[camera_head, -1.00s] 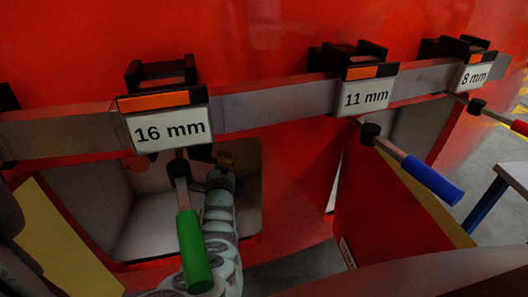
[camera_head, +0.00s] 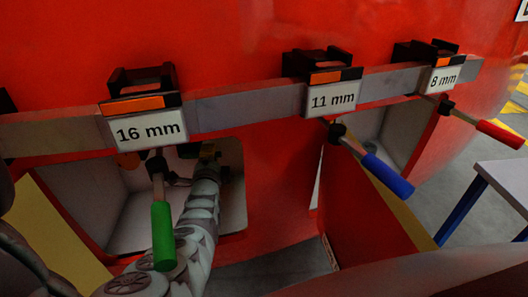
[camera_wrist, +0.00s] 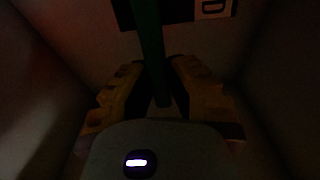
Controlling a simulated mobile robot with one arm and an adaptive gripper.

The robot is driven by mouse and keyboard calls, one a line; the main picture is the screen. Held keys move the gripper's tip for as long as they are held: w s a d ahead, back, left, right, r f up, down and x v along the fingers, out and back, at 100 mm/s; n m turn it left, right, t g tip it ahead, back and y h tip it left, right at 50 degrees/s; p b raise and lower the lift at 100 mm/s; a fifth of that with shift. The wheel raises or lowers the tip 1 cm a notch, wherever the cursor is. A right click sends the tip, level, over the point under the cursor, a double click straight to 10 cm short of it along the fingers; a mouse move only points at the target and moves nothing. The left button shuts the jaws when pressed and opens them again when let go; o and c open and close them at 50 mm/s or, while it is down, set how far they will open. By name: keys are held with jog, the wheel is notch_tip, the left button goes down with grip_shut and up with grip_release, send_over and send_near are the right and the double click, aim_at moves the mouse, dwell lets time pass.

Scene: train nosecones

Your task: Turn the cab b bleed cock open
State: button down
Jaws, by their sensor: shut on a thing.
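In the wrist view a dark green bar (camera_wrist: 150,45), seemingly the bleed cock's handle, runs down from the top edge between my fingers. My gripper (camera_wrist: 163,95) has yellow-orange fingers on both sides of its lower end and is shut on it. A black and white plate (camera_wrist: 213,9) with a letter like D stands behind, at the top. The picture is dark; the cock's body and its exact angle cannot be made out. In the head view my gripper (camera_head: 208,152) is inside a recess of the red nosecone (camera_head: 275,170), mostly hidden by my arm and the rail; the cock is not visible there.
A grey rail (camera_head: 240,110) crosses above the recess. Labelled holders, 16 mm (camera_head: 150,128), 11 mm (camera_head: 332,97) and 8 mm (camera_head: 443,78), carry tools with green (camera_head: 163,235), blue (camera_head: 387,175) and red (camera_head: 500,134) handles. The green-handled tool hangs close to my arm. Recess walls are close around my gripper.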

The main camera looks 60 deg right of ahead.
jog(key=c, duration=0.9)
grip_release()
jog(key=shift+c, duration=0.2)
jog(key=shift+d+r, duration=0.1)
jog(key=shift+r, duration=0.1)
